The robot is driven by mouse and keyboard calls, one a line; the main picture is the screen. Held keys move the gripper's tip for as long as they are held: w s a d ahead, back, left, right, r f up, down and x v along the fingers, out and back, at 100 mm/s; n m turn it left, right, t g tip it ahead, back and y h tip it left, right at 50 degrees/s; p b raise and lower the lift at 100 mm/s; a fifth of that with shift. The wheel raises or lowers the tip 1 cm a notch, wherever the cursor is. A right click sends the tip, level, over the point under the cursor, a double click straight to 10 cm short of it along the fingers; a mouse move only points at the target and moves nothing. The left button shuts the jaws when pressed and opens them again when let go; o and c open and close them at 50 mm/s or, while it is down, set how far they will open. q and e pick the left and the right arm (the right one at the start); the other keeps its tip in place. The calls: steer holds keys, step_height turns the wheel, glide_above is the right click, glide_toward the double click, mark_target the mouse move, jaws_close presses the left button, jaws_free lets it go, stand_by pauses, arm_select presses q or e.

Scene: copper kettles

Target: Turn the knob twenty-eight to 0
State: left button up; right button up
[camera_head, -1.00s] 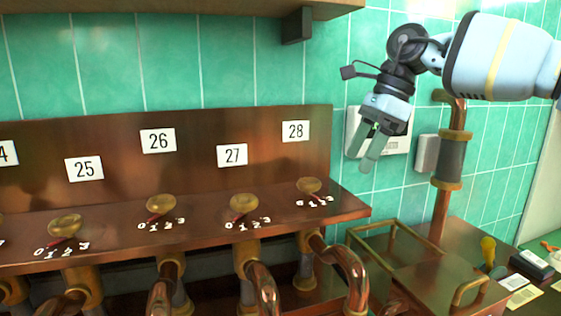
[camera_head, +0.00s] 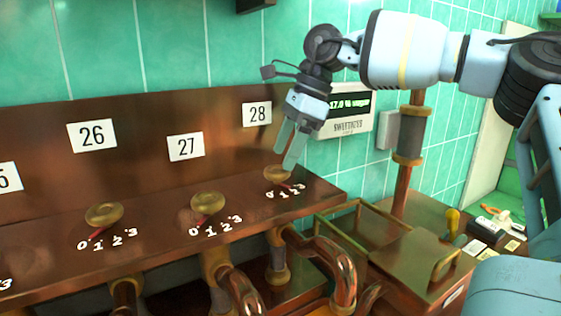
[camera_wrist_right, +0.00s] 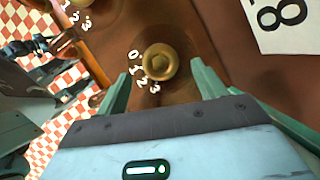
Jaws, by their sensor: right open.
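Knob twenty-eight (camera_head: 277,173) is a round brass knob on the sloped copper panel, below the white "28" label (camera_head: 257,114). A red pointer is under its rim, toward the printed digits 0 to 3; I cannot tell exactly which digit it marks. My right gripper (camera_head: 285,156) is open and empty, just above the knob in the head view. In the right wrist view the knob (camera_wrist_right: 160,62) lies ahead of the gap between the green fingers (camera_wrist_right: 163,90), with the digits to its left. My left gripper is not in view.
Knobs 27 (camera_head: 208,203) and 26 (camera_head: 104,215) are to the left on the same panel. Copper pipes (camera_head: 330,262) curve below it. A scale display (camera_head: 349,112) is on the tiled wall behind my gripper. A copper box (camera_head: 410,262) stands at the right.

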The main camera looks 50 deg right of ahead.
mark_target(278, 168)
steer(key=shift+x, duration=1.55)
steer(key=c, duration=1)
